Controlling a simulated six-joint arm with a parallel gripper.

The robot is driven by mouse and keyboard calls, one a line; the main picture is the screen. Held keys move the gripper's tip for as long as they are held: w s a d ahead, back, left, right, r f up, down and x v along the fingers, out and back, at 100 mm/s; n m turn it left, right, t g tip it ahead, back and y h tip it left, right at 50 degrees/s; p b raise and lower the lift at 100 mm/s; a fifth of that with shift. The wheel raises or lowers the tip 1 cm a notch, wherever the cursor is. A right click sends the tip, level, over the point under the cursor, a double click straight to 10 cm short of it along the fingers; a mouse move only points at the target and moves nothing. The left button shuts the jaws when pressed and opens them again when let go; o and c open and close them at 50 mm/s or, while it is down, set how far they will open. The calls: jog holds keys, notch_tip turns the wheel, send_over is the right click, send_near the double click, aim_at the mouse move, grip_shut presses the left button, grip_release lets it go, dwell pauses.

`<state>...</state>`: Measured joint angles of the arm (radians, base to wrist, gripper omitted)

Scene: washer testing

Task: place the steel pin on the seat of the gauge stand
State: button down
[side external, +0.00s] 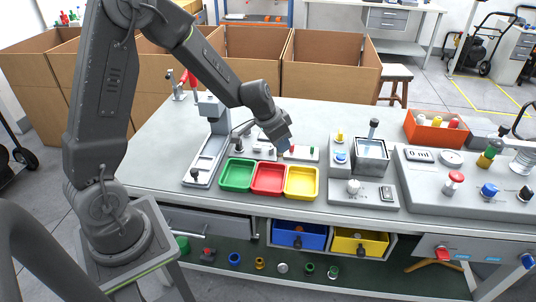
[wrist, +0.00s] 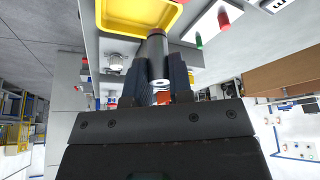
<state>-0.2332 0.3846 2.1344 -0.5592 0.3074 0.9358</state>
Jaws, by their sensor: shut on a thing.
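My gripper (side external: 284,142) is over the back of the bench, behind the red and yellow trays. In the wrist view my gripper (wrist: 160,82) is shut on a grey metal cylinder, which looks like the steel pin (wrist: 157,48). The pin lies between the two dark fingers and sticks out past their tips. In the side view I cannot make out the pin. A grey stand with a long flat base (side external: 207,160) and an upright column at its back, probably the gauge stand, is left of my gripper. Its seat is too small to tell.
Green (side external: 238,175), red (side external: 268,179) and yellow (side external: 301,182) trays stand in front of my gripper. A white plate (side external: 303,154) with small pegs lies close by. Grey test units (side external: 365,194) and an orange bin (side external: 434,130) are to the right.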

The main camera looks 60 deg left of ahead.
jog(key=w+a+m+g+h, duration=0.2)
jog(key=w+a+m+h, duration=0.15)
jog(key=a+m, duration=0.6)
send_near(271, 152)
jog(key=shift+n+y, duration=0.25)
jog(key=x, duration=0.5)
jog(key=shift+w+f, duration=0.35)
jog(key=shift+w, duration=0.1)
jog(key=shift+f, duration=0.35)
